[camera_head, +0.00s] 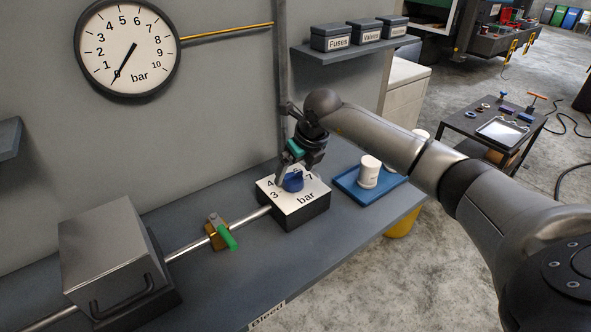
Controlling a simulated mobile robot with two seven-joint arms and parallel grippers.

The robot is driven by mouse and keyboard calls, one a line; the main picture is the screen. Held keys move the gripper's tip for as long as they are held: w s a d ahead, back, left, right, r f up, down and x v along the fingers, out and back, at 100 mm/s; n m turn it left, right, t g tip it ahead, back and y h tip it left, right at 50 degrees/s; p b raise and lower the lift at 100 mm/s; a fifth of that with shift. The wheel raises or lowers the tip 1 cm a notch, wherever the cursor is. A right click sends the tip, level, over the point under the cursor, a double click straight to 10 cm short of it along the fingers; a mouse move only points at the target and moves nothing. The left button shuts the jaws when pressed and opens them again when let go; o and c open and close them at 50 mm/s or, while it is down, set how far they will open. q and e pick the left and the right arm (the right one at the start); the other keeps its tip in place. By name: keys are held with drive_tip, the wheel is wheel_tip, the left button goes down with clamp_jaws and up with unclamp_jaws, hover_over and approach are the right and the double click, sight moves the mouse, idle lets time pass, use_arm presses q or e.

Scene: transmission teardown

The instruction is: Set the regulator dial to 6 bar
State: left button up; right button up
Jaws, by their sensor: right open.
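The gripper hides part of the scale. The round wall gauge (128,48) has its needle near 0. My left gripper is not in view.
A pipe runs left from the regulator through a brass valve with a green handle (227,237) to a grey metal box (110,250) with a handle. A blue tray (350,187) with white containers (369,172) sits right of the regulator. A shelf with labelled bins (331,37) hangs behind.

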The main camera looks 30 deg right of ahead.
drive_tip(key=c, duration=1.4)
drive_tip(key=shift+d+n, duration=0.1)
drive_tip(key=shift+n, duration=0.2)
drive_tip(key=n+y+b, duration=0.1)
drive_tip(key=n, duration=0.2)
drive_tip(key=shift+w+d, duration=0.1)
drive_tip(key=shift+d, duration=0.05)
drive_tip(key=n+y+b, duration=0.1)
drive_tip(key=n, duration=0.1)
drive_tip(key=n+g+y+b, duration=0.1)
drive_tip(key=n, duration=0.2)
drive_tip(key=shift+w+d, duration=0.1)
drive_tip(key=shift+n+g, duration=0.3)
drive_tip(key=o, duration=1.4)
